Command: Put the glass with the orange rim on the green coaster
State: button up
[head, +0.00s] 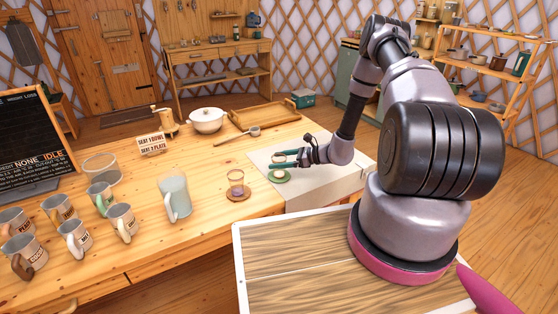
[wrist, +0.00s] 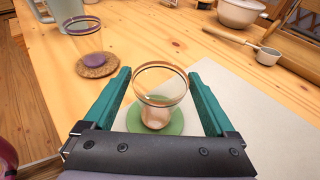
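A clear glass (wrist: 160,98) with an orange-brown rim stands upright on the green coaster (wrist: 176,126) in the wrist view. My gripper (wrist: 159,74) has its two teal fingers on either side of this glass, with gaps showing between the fingers and the glass wall. It is open. In the head view, my gripper (head: 287,158) is low over the pale cloth, and the green coaster (head: 277,178) shows just below it. The glass is partly hidden there by the gripper.
A second glass (head: 236,180) stands on a brown cork coaster (head: 238,195) to the left. A frosted pitcher (head: 175,196) and several mugs stand further left. A white pot (head: 206,120), a wooden tray (head: 264,115) and a ladle are behind. The cloth (head: 320,184) right of the coaster is clear.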

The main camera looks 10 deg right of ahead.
jog(key=shift+d+r, duration=0.15)
jog(key=shift+r, duration=0.05)
jog(key=v, duration=1.2)
jog(key=s+a+r+n+g+h, duration=0.25)
jog(key=r+n, duration=0.25)
jog(key=r, duration=0.8)
jog(key=s+a+r+n+g+h, duration=0.1)
jog(key=s+a+r+n+g, duration=0.35)
jog(key=r, duration=0.85)
jog(key=s+d+r+n+t+h, duration=0.2)
jog(key=s+r+n+t+h, duration=0.5)
jog(key=s+r, duration=1.1)
notch_tip(320, 180, up, 3)
jog(key=shift+f+n+t+h, duration=0.15)
jog(key=shift+n+t+h, duration=0.25)
jog(key=shift+n, duration=0.85)
